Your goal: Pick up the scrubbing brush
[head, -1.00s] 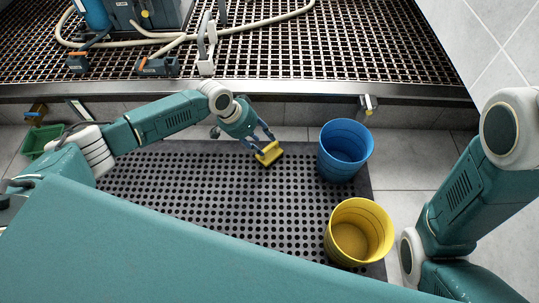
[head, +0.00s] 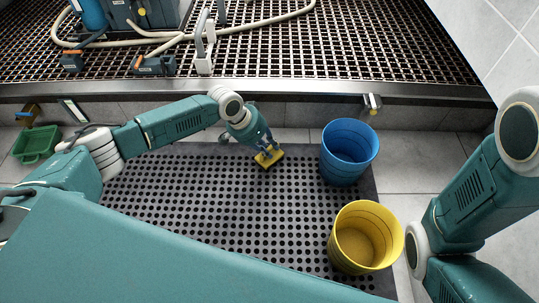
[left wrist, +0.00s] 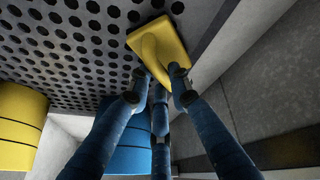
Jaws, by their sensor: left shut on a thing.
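The scrubbing brush (head: 268,157) is a small yellow block. In the head view it is at the far edge of the black perforated mat (head: 200,200), left of the blue bucket. My left gripper (head: 266,151) is shut on the brush, its blue fingers closed at the brush's upper part. In the left wrist view the brush (left wrist: 155,42) shows a flat yellow base and a raised grip, with the fingertips (left wrist: 160,75) at that grip. I cannot tell whether the brush still touches the mat. My right gripper is out of view.
A blue bucket (head: 346,150) stands right of the brush, and a yellow bucket (head: 365,238) stands nearer on the mat's right side. A raised metal grating with a steel edge (head: 250,91) runs behind. A green crate (head: 36,145) is at the far left.

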